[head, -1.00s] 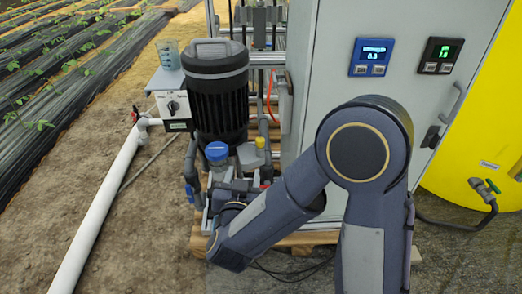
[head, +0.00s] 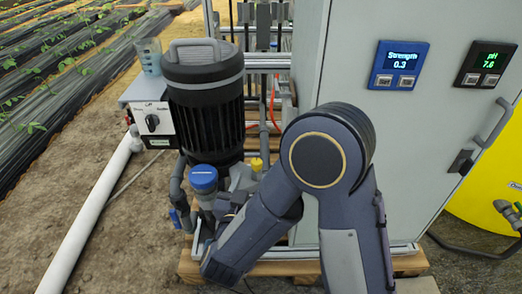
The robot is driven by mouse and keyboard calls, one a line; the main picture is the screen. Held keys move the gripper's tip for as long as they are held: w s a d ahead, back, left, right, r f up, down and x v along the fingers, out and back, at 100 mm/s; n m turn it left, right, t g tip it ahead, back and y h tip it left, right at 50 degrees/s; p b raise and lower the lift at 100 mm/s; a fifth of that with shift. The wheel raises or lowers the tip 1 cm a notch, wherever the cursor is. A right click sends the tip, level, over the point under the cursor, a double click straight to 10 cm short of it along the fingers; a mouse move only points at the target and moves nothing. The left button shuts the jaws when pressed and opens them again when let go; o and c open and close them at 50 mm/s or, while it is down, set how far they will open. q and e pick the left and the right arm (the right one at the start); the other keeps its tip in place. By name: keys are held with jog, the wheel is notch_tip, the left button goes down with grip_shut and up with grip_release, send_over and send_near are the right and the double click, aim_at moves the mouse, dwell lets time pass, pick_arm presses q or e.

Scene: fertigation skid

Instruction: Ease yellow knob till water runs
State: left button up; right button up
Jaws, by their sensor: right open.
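The small yellow knob (head: 256,164) sits behind my right forearm, right of the blue cap and at the foot of the black pump. Its top shows; its lower part is hidden. My right gripper (head: 229,207) is just below and left of the yellow knob, mostly hidden by my own wrist and forearm. It is open, and I see nothing held in it. I cannot tell how far its fingers are from the knob. No running water is visible. My left gripper is out of view.
The black pump (head: 203,105) stands behind the blue cap (head: 203,178). A grey cabinet (head: 420,140) on the right carries a blue display (head: 398,65) reading Strength 0.3 and a black pH display (head: 484,64) reading 7.6. A white pipe (head: 88,215) runs along the soil at left.

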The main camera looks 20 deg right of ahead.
aim_at(258, 160)
jog(key=shift+w+d, duration=0.25)
jog(key=shift+w, duration=0.2)
jog(key=b+x, duration=0.2)
jog(key=x, duration=0.4)
jog(key=shift+f, duration=0.1)
jog(key=shift+w+d, duration=0.3)
jog(key=shift+w, duration=0.25)
jog(key=c, duration=1)
